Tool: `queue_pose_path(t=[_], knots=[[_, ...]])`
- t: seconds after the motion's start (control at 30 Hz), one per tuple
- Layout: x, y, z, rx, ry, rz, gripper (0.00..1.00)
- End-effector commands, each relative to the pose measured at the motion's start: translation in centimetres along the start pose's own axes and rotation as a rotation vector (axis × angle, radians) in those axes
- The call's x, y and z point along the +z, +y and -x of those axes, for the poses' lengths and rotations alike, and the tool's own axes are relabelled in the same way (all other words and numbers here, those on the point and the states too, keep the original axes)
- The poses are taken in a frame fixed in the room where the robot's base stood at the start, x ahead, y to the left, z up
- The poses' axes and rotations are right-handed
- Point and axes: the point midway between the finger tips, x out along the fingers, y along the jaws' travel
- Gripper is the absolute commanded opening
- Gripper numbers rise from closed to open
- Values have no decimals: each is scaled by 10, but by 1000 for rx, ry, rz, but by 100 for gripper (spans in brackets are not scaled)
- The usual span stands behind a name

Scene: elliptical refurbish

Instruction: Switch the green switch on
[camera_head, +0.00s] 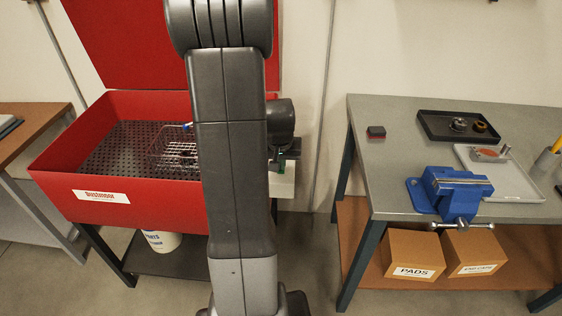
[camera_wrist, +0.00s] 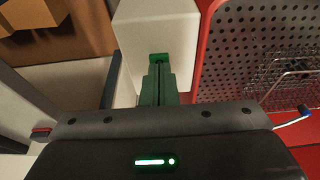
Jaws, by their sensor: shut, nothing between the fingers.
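In the head view the white box (camera_head: 284,186) stands at the right side of the red washer, and my arm hides much of that area.
The red washer basin (camera_head: 58,168) holds a wire basket (camera_head: 172,156) on a perforated floor. In the wrist view the basin's red rim (camera_wrist: 203,50) runs close beside the white box. A grey workbench (camera_head: 390,165) with a blue vise (camera_head: 455,188) stands at the right.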

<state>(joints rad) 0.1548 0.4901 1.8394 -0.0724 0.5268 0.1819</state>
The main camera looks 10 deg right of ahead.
Motion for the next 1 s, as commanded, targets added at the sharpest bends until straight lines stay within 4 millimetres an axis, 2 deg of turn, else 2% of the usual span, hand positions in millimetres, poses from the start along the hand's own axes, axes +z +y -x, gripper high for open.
queue_pose_path(t=[0.13,0.27,0.5,0.57,1.0], knots=[[2,0,-1,0,-7,-1,0],[-1,0,7,0,-5,0,0],[-14,0,45,0,0,1,0],[-12,-1,50,-1,4,1,0],[-8,-1,122,-1,4,1,0]])
